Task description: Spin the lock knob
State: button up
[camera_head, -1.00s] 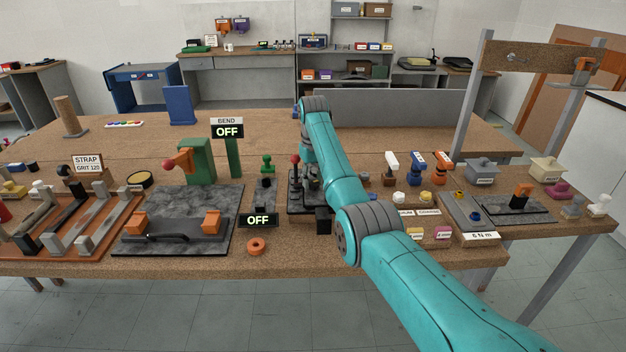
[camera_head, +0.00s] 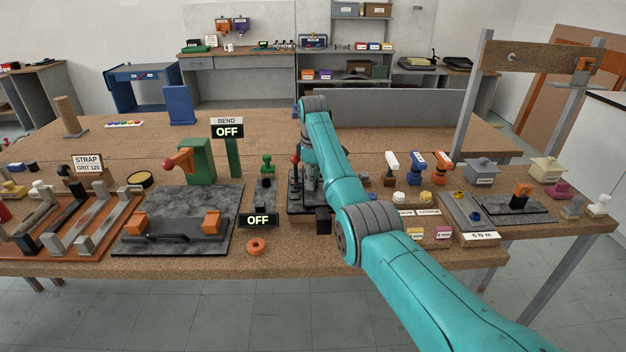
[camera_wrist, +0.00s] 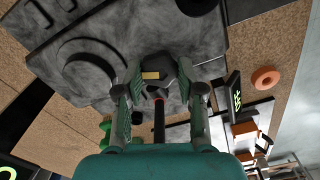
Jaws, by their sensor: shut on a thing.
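In the wrist view, a dark faceted knob (camera_wrist: 156,68) with a small yellow mark sits between the fingers of my gripper (camera_wrist: 158,92). The fingers are shut on it from both sides. The knob stands over a dark grey plate (camera_wrist: 105,30). In the head view, the dark fixture (camera_head: 296,206) with a red ball-topped lever (camera_head: 295,159) stands at the table's middle. My arm hides much of that fixture, and the knob cannot be made out there.
A black display reading OFF (camera_head: 258,220) and an orange ring (camera_head: 256,245) are left of the fixture. A green-topped post (camera_head: 267,162) stands close by. Blocks, knobs and trays crowd the table to the right. Bare table lies behind.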

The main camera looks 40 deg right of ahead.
dwell(0.4)
jog(key=o, duration=1.1)
jog(key=shift+o, duration=0.2)
jog(key=shift+r, duration=0.1)
jog(key=shift+r, duration=3.65)
